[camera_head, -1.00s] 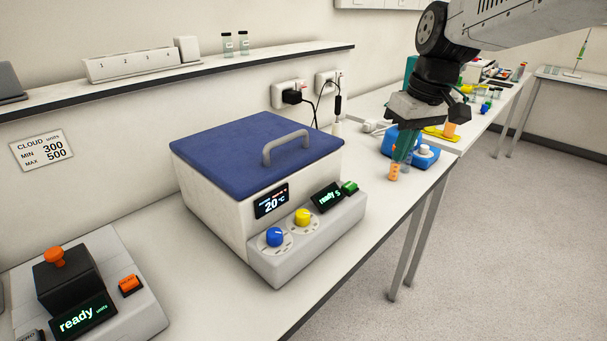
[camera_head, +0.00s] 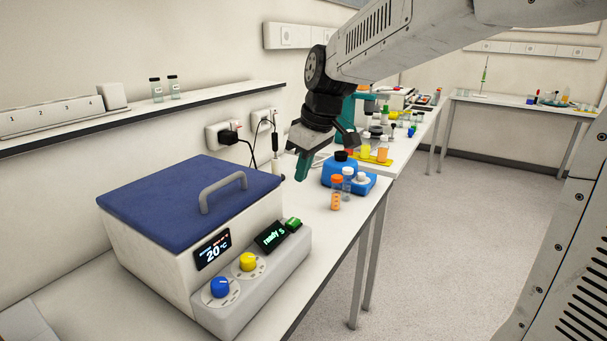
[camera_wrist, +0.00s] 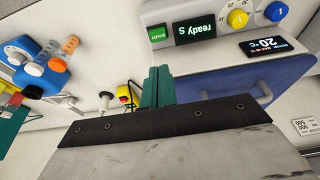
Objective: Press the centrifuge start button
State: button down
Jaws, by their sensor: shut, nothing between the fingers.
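The centrifuge (camera_head: 152,258) is a white box with a shut blue lid and a grey handle, at the lower left of the head view. Its sloped front panel has a blue knob, a yellow knob and a small display reading "ready". The green start button (camera_head: 293,224) is at the panel's right end; it also shows in the wrist view (camera_wrist: 158,37), marked "START". My gripper (camera_head: 301,176), with teal fingers, is shut and empty, above the bench to the right of the centrifuge and apart from the button. In the wrist view its fingertips (camera_wrist: 158,70) point towards the button's side.
A blue device (camera_head: 357,187) and upright tubes, one with orange contents (camera_head: 336,193), stand right of my gripper. Sockets with cables (camera_head: 229,137) are on the wall behind. A shelf (camera_head: 215,107) runs above. Bare bench lies between button and tubes.

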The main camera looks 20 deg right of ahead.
send_near(293, 221)
jog(key=x, duration=0.5)
jog(key=shift+w+a+f, duration=0.1)
jog(key=shift+w+a, duration=0.1)
jog(key=shift+a, duration=0.05)
jog(key=shift+f, duration=0.65)
jog(key=shift+f, duration=0.1)
